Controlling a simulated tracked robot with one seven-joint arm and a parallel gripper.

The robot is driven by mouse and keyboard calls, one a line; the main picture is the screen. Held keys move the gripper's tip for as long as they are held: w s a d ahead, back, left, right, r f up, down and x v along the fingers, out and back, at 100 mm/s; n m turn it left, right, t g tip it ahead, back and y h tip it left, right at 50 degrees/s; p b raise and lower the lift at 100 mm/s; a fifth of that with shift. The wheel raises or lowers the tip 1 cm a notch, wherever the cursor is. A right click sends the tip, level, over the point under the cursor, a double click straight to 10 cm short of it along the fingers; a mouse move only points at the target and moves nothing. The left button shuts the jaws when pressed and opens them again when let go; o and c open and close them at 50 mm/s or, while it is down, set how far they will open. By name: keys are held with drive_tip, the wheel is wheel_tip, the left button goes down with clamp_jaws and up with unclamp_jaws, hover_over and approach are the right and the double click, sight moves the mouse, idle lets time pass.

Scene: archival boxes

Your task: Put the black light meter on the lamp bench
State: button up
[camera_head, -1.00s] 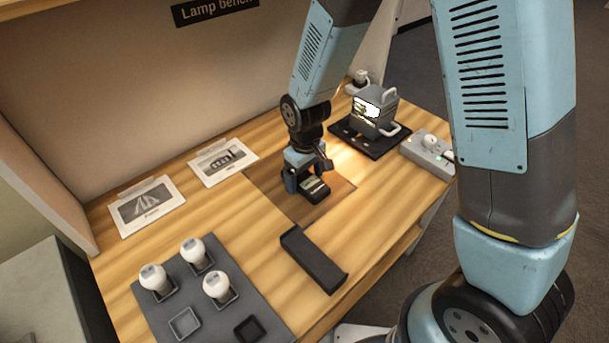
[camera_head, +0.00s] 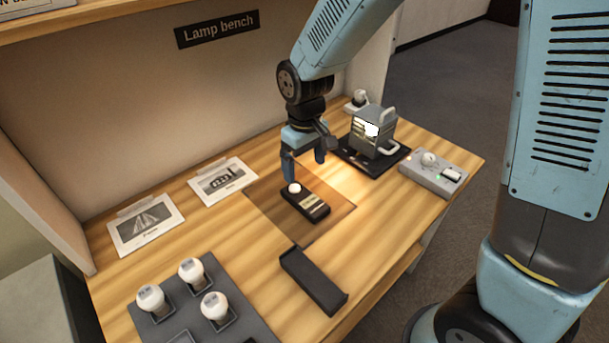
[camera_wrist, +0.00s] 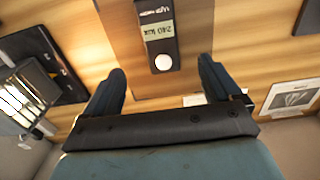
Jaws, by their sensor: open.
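The black light meter (camera_head: 306,202) lies on the lamp bench (camera_head: 225,262), on a darker brown square patch (camera_head: 335,208) of the top. It has a white round sensor at one end and a pale label; the wrist view shows the meter (camera_wrist: 155,28) with "240 lux" on the label. My gripper (camera_head: 305,168) is open and empty above the meter, pointing down, apart from it. In the wrist view, the two fingers of my gripper (camera_wrist: 160,90) are spread wide, with the meter's sensor end lying beyond the gap between them.
A lamp (camera_head: 373,132) on a black base stands right of the patch, beside a grey control box (camera_head: 433,172). A black tray-like holder (camera_head: 313,281) lies in front. A grey board (camera_head: 245,325) with white bulbs is at front left. Two picture cards (camera_head: 145,222) lie at the back.

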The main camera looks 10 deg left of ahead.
drive_tip(key=d+r+m+t, duration=0.2)
drive_tip(key=d+r+m, duration=0.2)
drive_tip(key=d+r, duration=1.05)
drive_tip(key=s+d+r+m+t, duration=0.1)
drive_tip(key=s+d+r+m, duration=0.2)
drive_tip(key=d, duration=0.5)
drive_tip(key=s+d+r+m+t, duration=0.2)
drive_tip(key=s+d+r, duration=0.3)
drive_tip(key=s+d, duration=0.3)
drive_tip(key=shift+m+t, duration=0.3)
drive_tip(key=shift+m, duration=0.2)
